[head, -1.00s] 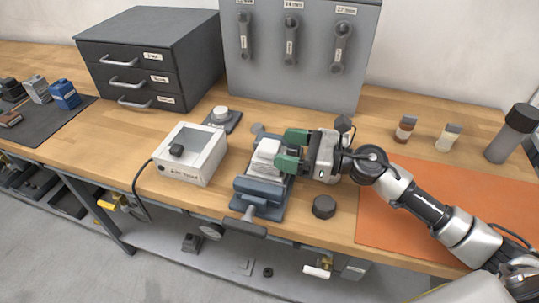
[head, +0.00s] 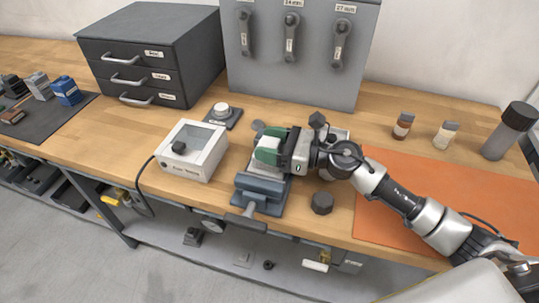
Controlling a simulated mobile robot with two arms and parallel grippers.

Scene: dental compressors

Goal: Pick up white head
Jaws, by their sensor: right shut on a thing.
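The white head (head: 267,145) is a small pale block at the vise (head: 262,189), a blue-grey vise near the table's front edge. My right gripper (head: 268,149) comes in from the right with green fingers around the white head and is shut on it. The fingers hide much of the head, and I cannot tell whether it still touches the vise jaws. My left gripper is not in view.
A white open box (head: 192,150) stands left of the vise, with a round button device (head: 222,114) behind it. A dark knob (head: 321,203) lies to the right. An orange mat (head: 410,195) lies under my right arm. Grey drawers (head: 150,55) stand at the back left.

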